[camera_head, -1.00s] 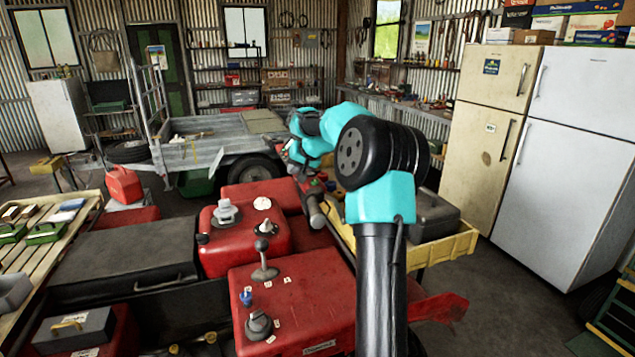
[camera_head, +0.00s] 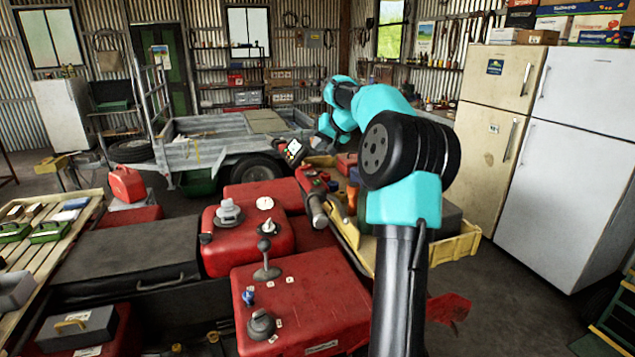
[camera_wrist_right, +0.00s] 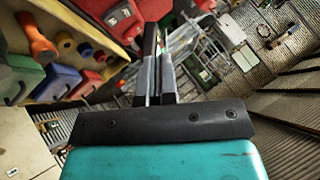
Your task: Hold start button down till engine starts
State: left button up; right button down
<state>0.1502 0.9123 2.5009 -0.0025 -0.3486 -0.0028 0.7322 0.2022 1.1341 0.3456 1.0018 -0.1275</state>
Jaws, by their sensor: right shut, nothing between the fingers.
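The quad's red handlebar switch housing (camera_head: 318,183) shows in the head view with small red and green controls. Which control is the start button is too small to tell. A dark grip (camera_head: 317,210) sticks out below it. My left gripper is out of view.
The red quad body (camera_head: 300,300) with levers and knobs fills the front. A yellow crate (camera_head: 455,247) with several items stands right of the handlebar, partly behind my right arm. A grey trailer (camera_head: 215,150) is behind. Two fridges (camera_head: 575,150) stand at right.

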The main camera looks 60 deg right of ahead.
jog(key=shift+f, duration=4.15)
jog(key=shift+f, duration=0.4)
jog(key=shift+f, duration=0.5)
dwell(0.4)
dwell(1.0)
jog(key=shift+r, duration=0.9)
jog(key=shift+r, duration=0.15)
jog(key=shift+r, duration=2.4)
